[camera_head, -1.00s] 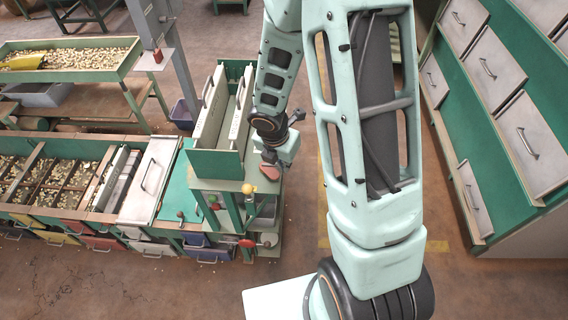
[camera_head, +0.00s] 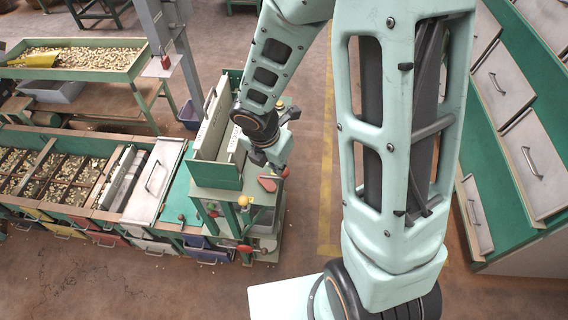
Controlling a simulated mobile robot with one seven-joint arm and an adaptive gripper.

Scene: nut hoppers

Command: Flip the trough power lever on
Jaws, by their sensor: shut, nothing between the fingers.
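My gripper (camera_head: 275,160) hangs at the end of my arm, close above the green machine (camera_head: 222,176) at the right end of the trough bench. It is small and partly hidden by my wrist; its fingers are shut and empty. Several knobbed levers show here: a yellow knob (camera_head: 243,200) on the machine's top front, a red handle (camera_head: 243,248) low on the front, and a small dark-red knob (camera_head: 182,218) on the green panel. A red paddle (camera_head: 267,184) lies just below my gripper; I cannot tell whether they touch. Which one is the trough power lever is not clear.
The nut trough (camera_head: 50,180) runs left from the machine. A raised tray of nuts (camera_head: 80,58) stands behind it, near a grey post (camera_head: 160,40) with a red knob. A green drawer rack (camera_head: 520,150) stands at right. Open floor lies between.

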